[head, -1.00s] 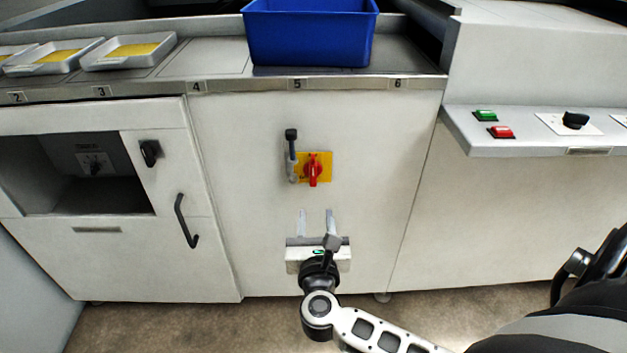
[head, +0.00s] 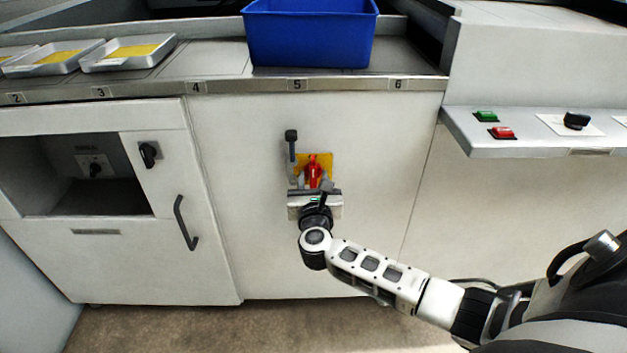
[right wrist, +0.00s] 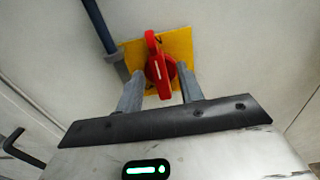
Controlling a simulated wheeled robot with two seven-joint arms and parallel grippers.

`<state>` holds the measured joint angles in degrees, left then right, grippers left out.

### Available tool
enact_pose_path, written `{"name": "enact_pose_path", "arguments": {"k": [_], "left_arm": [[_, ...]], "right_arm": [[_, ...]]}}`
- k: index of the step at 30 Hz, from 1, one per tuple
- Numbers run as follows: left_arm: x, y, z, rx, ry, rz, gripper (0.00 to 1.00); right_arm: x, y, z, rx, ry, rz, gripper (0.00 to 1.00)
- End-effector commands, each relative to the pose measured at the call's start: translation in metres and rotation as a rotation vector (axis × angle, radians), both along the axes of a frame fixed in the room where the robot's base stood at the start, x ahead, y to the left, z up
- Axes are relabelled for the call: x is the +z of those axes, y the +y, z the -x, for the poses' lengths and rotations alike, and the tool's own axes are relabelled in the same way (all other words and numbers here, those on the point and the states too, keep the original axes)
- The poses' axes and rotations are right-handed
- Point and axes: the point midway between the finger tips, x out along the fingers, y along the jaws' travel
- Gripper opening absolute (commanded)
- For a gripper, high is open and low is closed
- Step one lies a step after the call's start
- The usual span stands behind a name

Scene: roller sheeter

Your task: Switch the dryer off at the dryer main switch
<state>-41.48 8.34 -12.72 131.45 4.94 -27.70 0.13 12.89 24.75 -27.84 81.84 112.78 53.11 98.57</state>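The dryer main switch is a red rotary handle (head: 313,167) on a yellow plate (head: 327,160), on the white front panel below label 5. The handle points roughly upright. In the right wrist view the red handle (right wrist: 157,66) stands between the fingers, with the yellow plate (right wrist: 181,44) behind it. My right gripper (head: 313,182) is open, its fingers either side of the handle's lower part. A gap shows between the handle and each finger (right wrist: 161,80). How deep the fingertips reach is hard to tell. My left gripper is not in view.
A grey bar with a black top (head: 291,145) stands close left of the yellow plate. A blue bin (head: 310,35) sits on the counter above. A console with green (head: 485,116) and red (head: 501,133) buttons juts out at right. A black door handle (head: 186,222) is at left.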

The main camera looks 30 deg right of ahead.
Motion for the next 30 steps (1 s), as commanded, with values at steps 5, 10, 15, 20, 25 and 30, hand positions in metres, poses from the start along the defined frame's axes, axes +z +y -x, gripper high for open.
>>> {"name": "enact_pose_path", "arguments": {"k": [5, 10, 15, 20, 25, 30], "left_arm": [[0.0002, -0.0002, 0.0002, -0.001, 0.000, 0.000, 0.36], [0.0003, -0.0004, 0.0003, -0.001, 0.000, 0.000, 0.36], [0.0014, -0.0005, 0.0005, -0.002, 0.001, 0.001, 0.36], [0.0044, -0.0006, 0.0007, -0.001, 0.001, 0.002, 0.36], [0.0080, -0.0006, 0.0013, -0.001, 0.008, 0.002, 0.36], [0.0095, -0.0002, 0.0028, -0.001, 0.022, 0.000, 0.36]], "right_arm": [[-0.0001, 0.0002, 0.0003, 0.000, 0.000, 0.000, 0.07], [-0.0001, 0.0003, 0.0004, 0.000, 0.001, 0.001, 0.00], [-0.0003, 0.0006, 0.0007, -0.001, 0.009, 0.013, 0.00], [-0.0006, 0.0012, 0.0010, -0.001, 0.041, 0.059, 0.00], [-0.0005, 0.0019, 0.0010, -0.002, 0.101, 0.153, 0.00], [0.0002, 0.0028, 0.0003, -0.002, 0.181, 0.283, 0.00]]}}
